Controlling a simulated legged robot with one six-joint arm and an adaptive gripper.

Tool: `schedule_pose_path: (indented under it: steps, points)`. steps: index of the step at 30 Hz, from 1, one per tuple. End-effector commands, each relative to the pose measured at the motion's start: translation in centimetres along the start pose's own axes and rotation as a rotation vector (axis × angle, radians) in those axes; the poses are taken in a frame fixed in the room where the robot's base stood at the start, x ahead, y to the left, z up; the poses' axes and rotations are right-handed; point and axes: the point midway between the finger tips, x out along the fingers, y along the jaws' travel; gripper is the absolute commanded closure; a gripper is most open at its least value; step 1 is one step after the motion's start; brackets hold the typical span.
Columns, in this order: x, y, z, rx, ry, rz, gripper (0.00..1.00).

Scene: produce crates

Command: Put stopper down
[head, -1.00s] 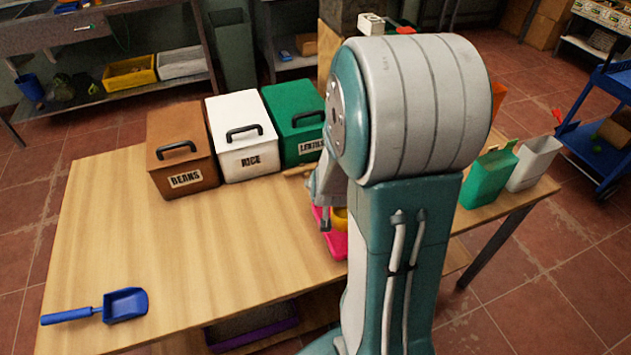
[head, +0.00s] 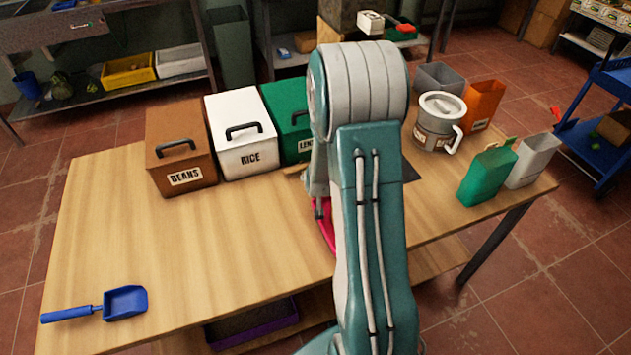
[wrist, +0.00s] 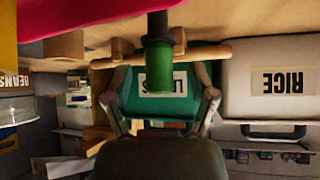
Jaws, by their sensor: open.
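In the upside-down wrist view, a small cylinder with a green end and a dark end (wrist: 159,66) stands by the pink tray's edge (wrist: 95,14); it looks like the stopper. My gripper (wrist: 161,90) is open, its two fingers spread apart to either side of the green end. I cannot tell whether they touch it. The pink tray also shows in the head view (head: 326,232), mostly behind my arm. My gripper's fingertips and the stopper are hidden there.
Lidded bins for beans (head: 180,150), rice (head: 240,135) and lentils (head: 288,112) stand at the back. A wooden rod (wrist: 215,53) lies behind the cylinder. A lidded jar (head: 437,120) stands right of my arm. A blue scoop (head: 124,302) lies front left; the table's left-middle is clear.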

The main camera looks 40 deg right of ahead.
Motion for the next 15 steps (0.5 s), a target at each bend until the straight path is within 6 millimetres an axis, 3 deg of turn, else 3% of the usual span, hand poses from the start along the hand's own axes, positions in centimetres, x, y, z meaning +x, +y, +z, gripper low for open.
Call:
schedule_pose_path:
  steps: [9, 14, 15]
  points:
    - [0.57, 0.02, -0.03, 0.0, 0.001, 0.0, 0.27]
    - [0.59, 0.01, -0.01, 0.0, 0.0, 0.0, 0.98]
    - [0.59, 0.0, -0.01, 0.0, 0.0, 0.0, 1.0]
